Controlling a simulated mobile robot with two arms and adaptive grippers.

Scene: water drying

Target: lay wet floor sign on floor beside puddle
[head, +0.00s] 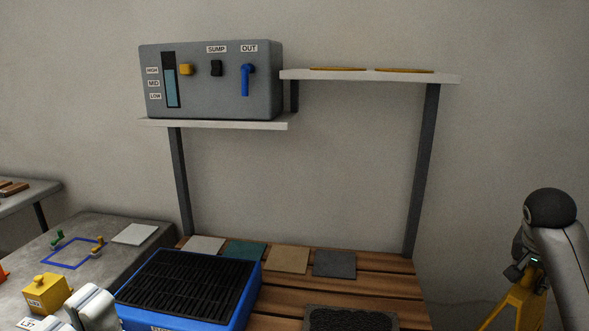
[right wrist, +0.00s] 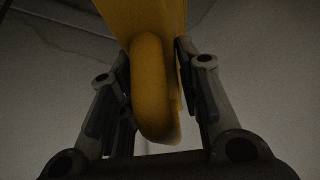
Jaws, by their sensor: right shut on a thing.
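The yellow wet floor sign (head: 518,302) hangs from my right gripper (head: 524,264) at the right edge of the head view. The right wrist view shows my right gripper (right wrist: 155,58) shut on the sign's rounded yellow top (right wrist: 152,85), with a finger on each side. The sign's lower part is cut off in both views. I cannot make out a puddle for sure; a dark curved line crosses the grey surface at the upper left of the wrist view. My left gripper does not show; only pale arm parts appear at the bottom left.
A slatted wooden bench (head: 385,290) holds a blue tub with a black grate (head: 190,285) and several square tiles. A grey control box (head: 212,100) sits on a wall shelf (head: 215,124). A concrete counter (head: 100,235) stands left. Plain wall lies between bench and sign.

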